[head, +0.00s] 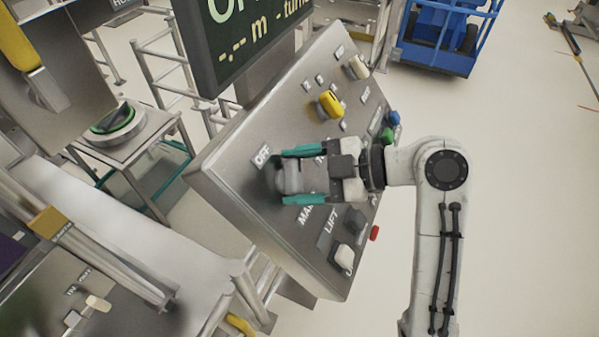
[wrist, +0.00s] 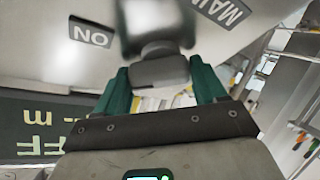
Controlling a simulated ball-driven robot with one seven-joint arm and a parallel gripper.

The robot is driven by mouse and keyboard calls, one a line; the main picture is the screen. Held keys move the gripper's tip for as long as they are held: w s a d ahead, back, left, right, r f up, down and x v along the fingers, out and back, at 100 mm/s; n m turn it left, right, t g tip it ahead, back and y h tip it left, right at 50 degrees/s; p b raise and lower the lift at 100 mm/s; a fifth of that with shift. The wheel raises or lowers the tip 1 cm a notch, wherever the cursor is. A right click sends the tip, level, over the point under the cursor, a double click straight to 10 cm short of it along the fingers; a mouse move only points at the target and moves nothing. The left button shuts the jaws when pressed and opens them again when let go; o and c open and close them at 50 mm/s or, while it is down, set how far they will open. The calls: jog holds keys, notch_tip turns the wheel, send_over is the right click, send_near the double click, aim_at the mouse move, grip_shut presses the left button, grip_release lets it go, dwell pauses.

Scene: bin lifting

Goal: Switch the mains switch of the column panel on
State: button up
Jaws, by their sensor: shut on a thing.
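The column panel (head: 225,165) is a tilted metal board with several knobs and labels. In the wrist view the grey switch handle (wrist: 160,66) sits between the fingertips. An ON label (wrist: 91,36) and part of a MAIN label (wrist: 222,10) show there upside down. The fingers partly hide the switch and its lettering.
A yellow knob (head: 331,104) and a pale knob (head: 357,67) sit higher on the panel, LIFT knobs (head: 349,230) lower. A dark display (head: 250,40) hangs above. A red button (head: 374,233) is at the right edge.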

jog(key=shift+m, duration=0.4)
jog(key=m+t, duration=0.1)
jog(key=m, duration=0.1)
jog(key=m+t+p, duration=0.1)
jog(key=m, duration=0.2)
jog(key=shift+t, duration=0.3)
jog(key=shift+d+m+t+p, duration=0.1)
jog(key=shift+m+t+p, duration=0.65)
jog(key=shift+m, duration=0.95)
jog(key=o, duration=1)
jog(key=shift+f, duration=0.1)
jog(key=shift+c, duration=0.2)
jog(key=b+v, duration=0.2)
jog(key=v, duration=0.8)
jog(key=shift+s+d, duration=0.15)
jog(key=shift+d, duration=0.2)
